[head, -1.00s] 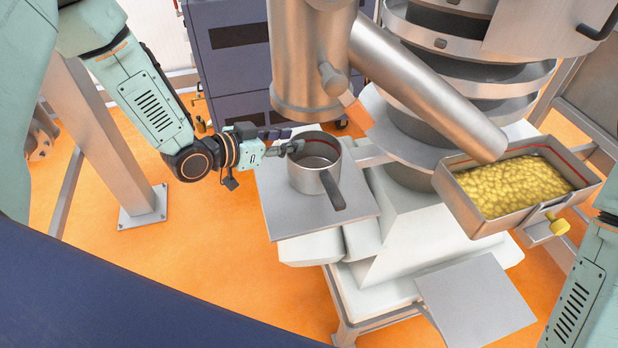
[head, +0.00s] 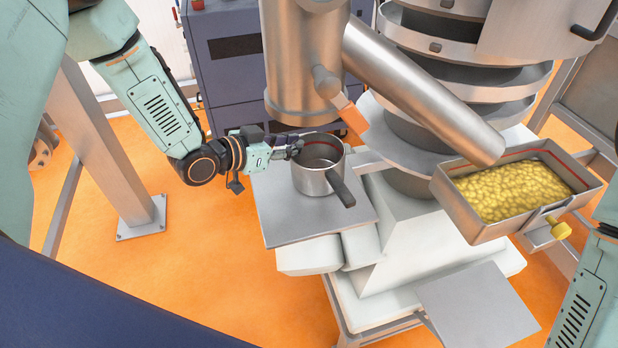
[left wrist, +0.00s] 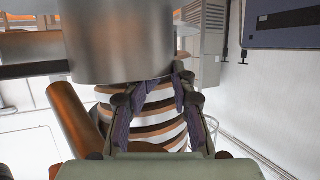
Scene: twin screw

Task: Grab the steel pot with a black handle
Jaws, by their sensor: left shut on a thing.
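The steel pot (head: 314,182) with its black handle (head: 340,188) is upright over the grey plate of the machine's stand. I cannot tell whether its base touches the plate. The handle points toward the near right. My left gripper (head: 292,147) is shut on the pot's rim, on the left side, away from the handle. In the left wrist view, which looks upside down, the pot's wall (left wrist: 118,40) fills the top, with the dark fingers (left wrist: 155,88) at its rim. My right gripper is not in view; only part of that arm shows at the right edge.
The grey plate (head: 290,225) has bare room in front of the pot. A steel vertical cylinder (head: 305,65) and a sloping tube (head: 430,95) stand close above and behind. A steel tray (head: 475,225) of yellow pieces is at the right. A blue cabinet (head: 225,75) stands behind.

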